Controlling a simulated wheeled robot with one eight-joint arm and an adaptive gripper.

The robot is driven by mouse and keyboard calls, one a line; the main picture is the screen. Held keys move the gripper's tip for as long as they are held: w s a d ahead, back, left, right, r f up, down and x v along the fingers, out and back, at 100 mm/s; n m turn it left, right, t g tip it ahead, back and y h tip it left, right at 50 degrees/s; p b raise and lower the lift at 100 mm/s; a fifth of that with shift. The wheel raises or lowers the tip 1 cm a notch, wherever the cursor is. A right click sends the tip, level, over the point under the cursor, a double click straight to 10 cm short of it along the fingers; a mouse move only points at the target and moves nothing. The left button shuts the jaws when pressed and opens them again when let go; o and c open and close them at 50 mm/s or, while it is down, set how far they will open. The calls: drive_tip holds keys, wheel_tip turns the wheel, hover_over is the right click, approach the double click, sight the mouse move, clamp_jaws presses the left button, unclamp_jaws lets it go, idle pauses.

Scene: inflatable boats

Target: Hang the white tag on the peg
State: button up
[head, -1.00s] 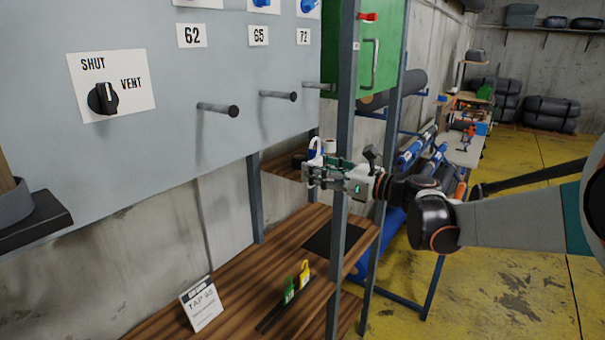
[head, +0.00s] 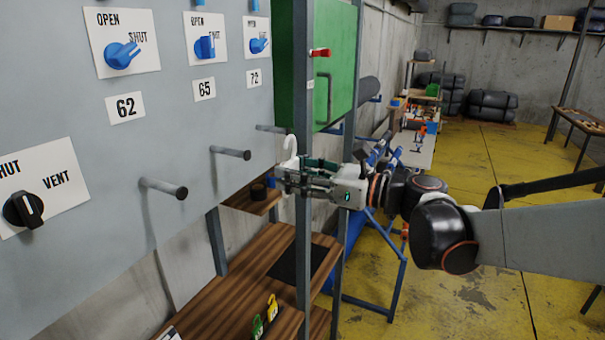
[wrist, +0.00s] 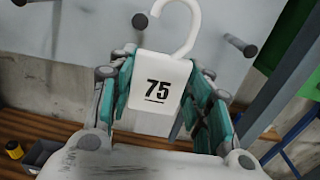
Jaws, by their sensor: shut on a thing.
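The white tag (wrist: 158,95) has a hook at its top and reads 75. My gripper (head: 283,178) is shut on the tag body, one finger at each side in the wrist view. The hook (head: 290,150) points up in the head view, in front of the panel's right edge. Three grey pegs stick out of the panel: one below 62 (head: 165,188), one below 65 (head: 231,153), one below 72 (head: 272,129). The tag is on none of them. In the wrist view a peg end (wrist: 250,50) shows right of the hook, apart from it.
A grey post (head: 303,120) stands close by my gripper, with a green box (head: 335,70) behind it. A wooden shelf (head: 235,275) below holds a green tag (head: 257,326) and a yellow tag (head: 272,306). The dial (head: 23,209) is at the far left.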

drive_tip(key=a+f, duration=0.2)
drive_tip(key=a, duration=0.7)
drive_tip(key=shift+a, duration=0.4)
idle(1.5)
drive_tip(key=shift+w+f+b, duration=0.1)
drive_tip(key=shift+f+b, duration=0.05)
drive_tip(key=shift+b, duration=0.15)
drive_tip(key=o, duration=1)
